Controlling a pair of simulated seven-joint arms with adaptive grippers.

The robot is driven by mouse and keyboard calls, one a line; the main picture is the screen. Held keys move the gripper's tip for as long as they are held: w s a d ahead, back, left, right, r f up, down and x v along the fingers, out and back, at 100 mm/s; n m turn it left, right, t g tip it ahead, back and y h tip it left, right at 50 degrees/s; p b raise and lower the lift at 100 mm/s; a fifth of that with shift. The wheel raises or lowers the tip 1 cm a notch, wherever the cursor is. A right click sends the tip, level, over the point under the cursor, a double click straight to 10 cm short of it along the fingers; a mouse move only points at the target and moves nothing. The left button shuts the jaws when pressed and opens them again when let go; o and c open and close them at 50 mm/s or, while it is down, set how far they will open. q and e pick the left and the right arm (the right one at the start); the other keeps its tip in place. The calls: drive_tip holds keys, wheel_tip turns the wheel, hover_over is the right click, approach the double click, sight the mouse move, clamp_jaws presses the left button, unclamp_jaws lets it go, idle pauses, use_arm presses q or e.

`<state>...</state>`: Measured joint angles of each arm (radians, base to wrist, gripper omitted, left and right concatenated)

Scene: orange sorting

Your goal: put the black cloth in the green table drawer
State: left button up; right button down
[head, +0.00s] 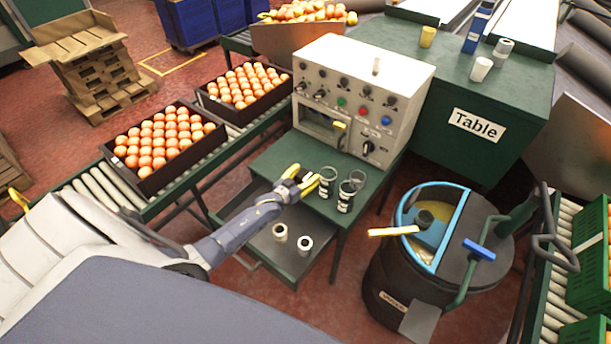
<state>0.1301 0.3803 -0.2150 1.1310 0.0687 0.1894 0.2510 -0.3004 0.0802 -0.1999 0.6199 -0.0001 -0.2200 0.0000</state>
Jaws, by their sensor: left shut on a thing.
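My left gripper (305,181), with yellow fingers, is above the green table (268,158), just left of the glass jars. The green table's drawer (262,251) is pulled open below the tabletop. Two small pale cylinders (280,232) stand in it, and my left forearm passes over part of it. My right gripper is not in view.
Several glass jars (327,182) stand close to the gripper. A white control box (362,85) stands behind them on the table. A round dark bin (395,290) stands to the right. Trays of oranges (147,187) sit on the roller conveyor at left.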

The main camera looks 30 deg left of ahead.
use_arm(q)
drive_tip(key=shift+f, duration=0.1)
drive_tip(key=o, duration=0.9)
drive_tip(key=v, duration=1.1)
drive_tip(key=shift+s+r, duration=0.1)
drive_tip(key=shift+r, duration=0.1)
drive_tip(key=o, duration=0.4)
drive_tip(key=shift+s+r, duration=0.1)
drive_tip(key=shift+s, duration=0.25)
drive_tip(key=shift+c, duration=0.2)
